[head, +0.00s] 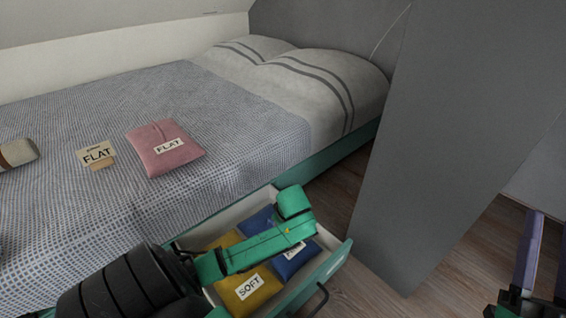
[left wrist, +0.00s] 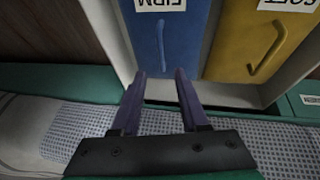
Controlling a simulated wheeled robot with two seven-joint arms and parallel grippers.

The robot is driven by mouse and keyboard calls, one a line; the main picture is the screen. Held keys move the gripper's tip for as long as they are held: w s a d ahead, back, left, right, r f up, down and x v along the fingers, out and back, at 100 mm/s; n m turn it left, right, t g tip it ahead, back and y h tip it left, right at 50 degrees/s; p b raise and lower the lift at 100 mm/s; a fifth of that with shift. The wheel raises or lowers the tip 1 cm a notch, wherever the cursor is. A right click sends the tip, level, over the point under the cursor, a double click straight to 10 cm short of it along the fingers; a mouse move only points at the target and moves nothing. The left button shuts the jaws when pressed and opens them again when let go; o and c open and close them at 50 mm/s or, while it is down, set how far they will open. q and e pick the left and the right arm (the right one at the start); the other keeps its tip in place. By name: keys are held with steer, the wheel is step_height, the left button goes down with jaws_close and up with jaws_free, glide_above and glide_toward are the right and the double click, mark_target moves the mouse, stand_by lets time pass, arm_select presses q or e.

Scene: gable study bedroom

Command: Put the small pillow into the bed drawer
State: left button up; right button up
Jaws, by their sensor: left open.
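The small pink pillow (head: 165,147), with a white FLAT label, lies flat on the bed's patterned blanket. The bed drawer (head: 340,262) is pulled open below the bed's side. Inside lie a yellow pillow labelled SOFT (head: 248,288) and a blue pillow labelled FIRM (head: 294,262), partly covered by my left arm. They also show in the left wrist view, blue (left wrist: 166,42) beside yellow (left wrist: 252,45). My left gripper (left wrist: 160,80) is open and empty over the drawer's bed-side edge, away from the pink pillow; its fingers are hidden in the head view. My right gripper (head: 548,225) is open and empty at far right.
A FLAT card (head: 96,154) lies left of the pink pillow, and a rolled item (head: 17,153) is at the bed's left edge. Large pillows (head: 315,85) fill the bed's head. A tall grey panel (head: 440,130) stands right of the drawer. Wood floor is bare beyond it.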

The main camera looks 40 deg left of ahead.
arm_select(q)
steer(key=w+d+r+m+t+h, duration=0.2)
steer(key=d+m+t+h, duration=0.15)
steer(key=d, duration=0.35)
steer(key=w+d+r+m+t+h, duration=0.2)
steer(key=w+d+m, duration=0.15)
steer(key=d, duration=0.35)
steer(key=w+d+r+m+t+h, duration=0.1)
steer(key=d+r+m+t+h, duration=0.15)
steer(key=d+m, duration=0.35)
steer(key=s+d+r+m+t+h, duration=0.2)
steer(key=d+r+m+t, duration=0.1)
steer(key=r, duration=0.7)
steer(key=s+d+r+m+t+h, duration=0.2)
steer(key=d+r+m+t+h, duration=0.1)
steer(key=r+t, duration=0.5)
step_height(320, 180, up, 4)
steer(key=d+m, duration=0.1)
steer(key=d, duration=0.1)
steer(key=shift+d+f+p, duration=0.25)
steer(key=shift+d+p, duration=0.1)
arm_select(e)
step_height(320, 180, down, 9)
steer(key=w+a+m+g+h, duration=0.1)
steer(key=g, duration=0.1)
steer(key=shift+r+g+h, duration=0.15)
steer(key=shift+g+h, duration=0.15)
steer(key=shift+g, duration=0.1)
